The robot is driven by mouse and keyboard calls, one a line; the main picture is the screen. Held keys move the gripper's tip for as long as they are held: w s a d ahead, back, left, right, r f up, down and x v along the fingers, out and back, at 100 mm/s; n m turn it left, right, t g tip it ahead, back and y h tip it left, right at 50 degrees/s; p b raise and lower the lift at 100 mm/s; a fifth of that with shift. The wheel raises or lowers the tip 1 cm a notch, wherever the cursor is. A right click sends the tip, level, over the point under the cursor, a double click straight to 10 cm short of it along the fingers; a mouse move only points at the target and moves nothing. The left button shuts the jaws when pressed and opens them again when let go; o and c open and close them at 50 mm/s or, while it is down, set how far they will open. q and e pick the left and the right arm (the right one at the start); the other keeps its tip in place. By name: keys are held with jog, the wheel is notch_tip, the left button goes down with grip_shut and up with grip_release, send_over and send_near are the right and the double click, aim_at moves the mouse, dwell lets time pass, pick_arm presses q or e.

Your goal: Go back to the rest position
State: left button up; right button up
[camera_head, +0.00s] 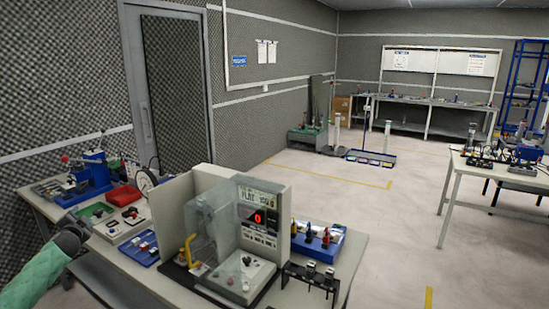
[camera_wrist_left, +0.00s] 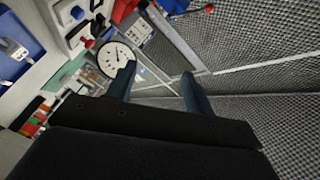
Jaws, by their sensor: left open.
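My left arm comes in at the lower left of the head view, in a green sleeve, with the dark left gripper (camera_head: 78,232) at its end. The gripper is over the near left edge of the workbench (camera_head: 330,280). In the left wrist view the two dark fingers of the left gripper (camera_wrist_left: 160,80) stand apart with nothing between them. Beyond them show the dial gauge (camera_wrist_left: 116,58) and the foam wall (camera_wrist_left: 250,95). My right gripper is in neither view.
The bench holds a clear-guarded machine (camera_head: 225,235) with a red display, a blue tray of bottles (camera_head: 318,240), a blue vise-like device (camera_head: 94,170) and a red bin (camera_head: 124,196). A second table (camera_head: 480,170) stands at right. The floor (camera_head: 400,220) between is clear.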

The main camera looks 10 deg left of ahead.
pick_arm(q)
jog(key=s+a+f+n+g, duration=0.3)
jog(key=f+g, duration=0.2)
jog(key=s+d+f+g+h, duration=0.1)
jog(key=s+d+f, duration=0.55)
jog(key=f, duration=0.75)
jog(key=s+d+f+g+h, duration=0.15)
jog(key=s+d+f, duration=0.25)
jog(key=d+f, duration=0.8)
jog(key=s+d+f+g+h, duration=0.15)
jog(key=s+d+f, duration=0.4)
jog(key=f, duration=1.05)
jog(key=s+d+f+g+h, duration=0.2)
jog(key=s+d+f, duration=1.45)
jog(key=d, duration=0.35)
jog(key=s+d+f+g+h, duration=0.1)
jog(key=s+d+f, duration=0.3)
jog(key=s+d, duration=0.5)
jog(key=s+d+f+g+h, duration=0.1)
jog(key=s+d+f+h, duration=0.1)
jog(key=s+d, duration=0.8)
jog(key=shift+s+d+f+n, duration=0.25)
jog(key=shift+d+f+n, duration=0.15)
jog(key=shift+d+f, duration=0.6)
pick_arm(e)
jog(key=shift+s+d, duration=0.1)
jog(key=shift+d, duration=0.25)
